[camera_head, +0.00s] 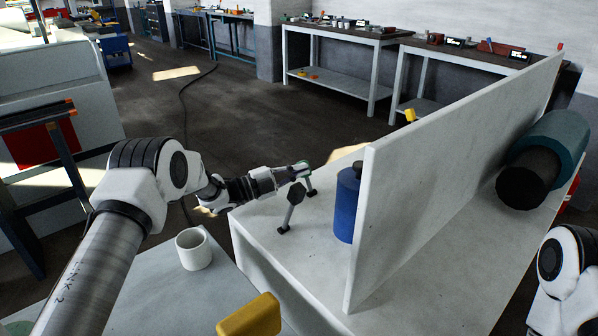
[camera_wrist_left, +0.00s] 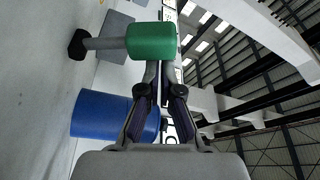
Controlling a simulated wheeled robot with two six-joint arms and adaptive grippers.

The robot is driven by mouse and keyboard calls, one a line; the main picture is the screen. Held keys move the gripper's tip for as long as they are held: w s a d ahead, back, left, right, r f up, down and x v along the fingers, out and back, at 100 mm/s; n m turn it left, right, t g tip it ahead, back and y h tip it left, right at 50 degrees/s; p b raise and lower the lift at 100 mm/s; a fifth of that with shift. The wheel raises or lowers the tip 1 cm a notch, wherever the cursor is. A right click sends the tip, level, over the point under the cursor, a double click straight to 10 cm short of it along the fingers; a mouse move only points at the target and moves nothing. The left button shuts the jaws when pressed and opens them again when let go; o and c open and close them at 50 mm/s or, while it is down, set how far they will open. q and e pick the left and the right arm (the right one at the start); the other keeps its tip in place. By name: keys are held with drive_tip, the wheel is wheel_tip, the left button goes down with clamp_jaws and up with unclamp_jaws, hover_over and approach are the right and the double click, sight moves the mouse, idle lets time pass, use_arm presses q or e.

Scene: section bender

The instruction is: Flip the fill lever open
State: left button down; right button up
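Two levers stand on the pale bench left of the upright panel. One has a grey stem and a dark knob (camera_head: 295,193) and leans slightly. The other has a green knob (camera_wrist_left: 152,42) on a grey stem with a black base; it is partly hidden behind my gripper in the head view. No label shows which one is the fill lever. My left gripper (camera_head: 299,169) is at the green knob. In the left wrist view its fingers (camera_wrist_left: 158,68) are together, with tips right by the knob; whether they touch is unclear. My right gripper is out of view.
A blue cylinder (camera_head: 345,206) stands against the upright panel (camera_head: 440,170), near the levers. A dark and teal cylinder (camera_head: 545,158) lies beyond the panel. A white mug (camera_head: 193,249) and a yellow block (camera_head: 249,317) are on the nearer grey surface.

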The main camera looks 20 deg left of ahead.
use_arm(q)
drive_tip(key=shift+a, duration=0.2)
drive_tip(key=v, duration=1.1)
drive_tip(key=shift+s+a, duration=0.3)
